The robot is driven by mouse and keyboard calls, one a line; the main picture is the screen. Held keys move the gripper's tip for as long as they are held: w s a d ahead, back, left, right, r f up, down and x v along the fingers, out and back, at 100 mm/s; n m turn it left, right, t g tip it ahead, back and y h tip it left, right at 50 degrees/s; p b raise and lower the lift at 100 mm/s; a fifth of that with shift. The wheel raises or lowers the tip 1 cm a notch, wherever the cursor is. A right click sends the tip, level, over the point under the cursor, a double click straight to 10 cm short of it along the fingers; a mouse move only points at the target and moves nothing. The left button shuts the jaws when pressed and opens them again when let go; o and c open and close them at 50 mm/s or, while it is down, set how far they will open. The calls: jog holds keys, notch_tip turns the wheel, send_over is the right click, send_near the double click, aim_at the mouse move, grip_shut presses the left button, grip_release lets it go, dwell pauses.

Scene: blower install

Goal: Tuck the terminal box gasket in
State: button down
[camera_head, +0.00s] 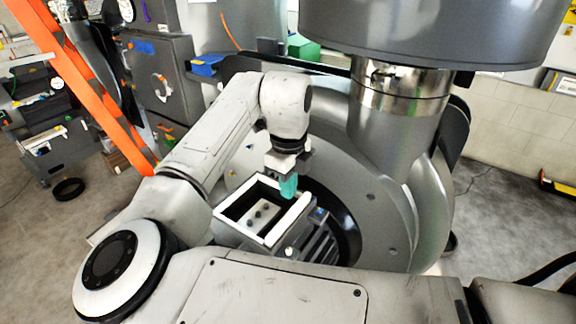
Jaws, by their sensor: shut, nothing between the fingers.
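The terminal box (233,229) sits open on top of the motor in the middle of the view, with several dark terminals on a pale block inside. A white gasket (262,181) runs along its rim as a light frame. I cannot tell whether every stretch of it lies seated. My gripper (288,190) points down over the far right corner of the box, with teal fingertips close together and shut, holding nothing. The fingertips overlap the rim there in the picture. Whether they touch the gasket is unclear, and they hide part of that corner.
The large grey blower housing (385,215) stands right behind the box, with a metal duct (395,110) rising from it. The finned motor (318,243) is to the right of the box. An orange ladder (95,95) and a grey cabinet (160,85) stand at the left.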

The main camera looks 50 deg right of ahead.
aim_at(289, 212)
notch_tip(289, 212, down, 5)
jog(key=shift+f+p, duration=0.1)
jog(key=shift+p, duration=0.3)
jog(key=shift+s+f+b, duration=0.1)
jog(key=shift+f+b, duration=0.6)
jog(key=shift+f, duration=0.75)
jog(key=shift+a+f, duration=0.1)
